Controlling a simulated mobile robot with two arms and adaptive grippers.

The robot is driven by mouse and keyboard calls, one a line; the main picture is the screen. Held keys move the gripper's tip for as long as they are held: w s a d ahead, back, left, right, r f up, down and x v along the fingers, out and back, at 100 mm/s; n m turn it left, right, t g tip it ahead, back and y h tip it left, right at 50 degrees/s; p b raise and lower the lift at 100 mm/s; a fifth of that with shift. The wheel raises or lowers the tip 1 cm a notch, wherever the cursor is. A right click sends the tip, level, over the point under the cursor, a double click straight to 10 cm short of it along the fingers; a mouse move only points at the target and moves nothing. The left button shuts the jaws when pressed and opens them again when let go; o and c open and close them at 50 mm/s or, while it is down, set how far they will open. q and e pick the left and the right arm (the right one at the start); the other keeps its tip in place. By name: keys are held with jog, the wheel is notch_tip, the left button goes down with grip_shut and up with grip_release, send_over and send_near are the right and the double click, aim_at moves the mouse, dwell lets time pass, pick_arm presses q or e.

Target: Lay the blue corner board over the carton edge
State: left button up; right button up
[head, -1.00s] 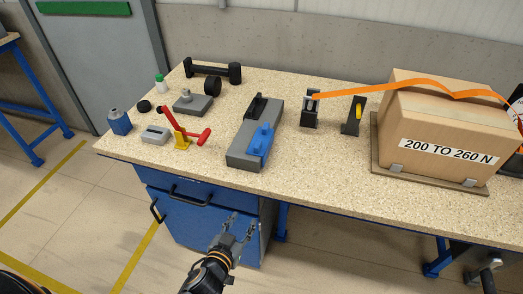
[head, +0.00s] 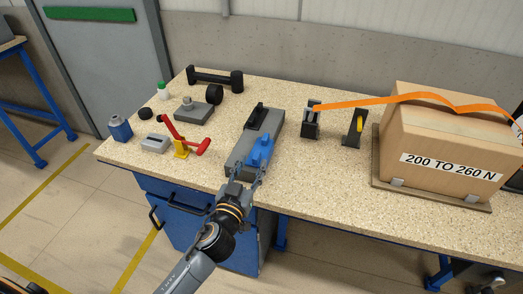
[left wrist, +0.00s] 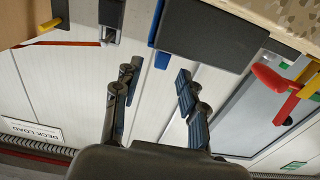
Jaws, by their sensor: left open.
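The blue corner board (head: 261,152) lies on the right front part of a long grey block (head: 242,157) on the table. A blue strip also shows beside the dark block face in the left wrist view (left wrist: 156,30). The carton (head: 447,145) stands at the table's right, with an orange strap (head: 400,99) over its top and a "200 TO 260 N" label. My left gripper (head: 248,178) is open and empty at the block's front end, just short of the blue board; its spread fingers (left wrist: 155,95) show in the left wrist view. My right gripper cannot be made out.
Two dark stands (head: 311,120) (head: 354,127) are between block and carton. The front table between block and carton is clear.

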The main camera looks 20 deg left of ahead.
aim_at(255, 160)
pick_arm(q)
jog(key=w+p, duration=0.1)
jog(key=w, duration=0.4)
jog(key=shift+w+d+f, duration=0.1)
jog(key=shift+w+f, duration=0.05)
jog(key=shift+c, duration=0.6)
grip_shut()
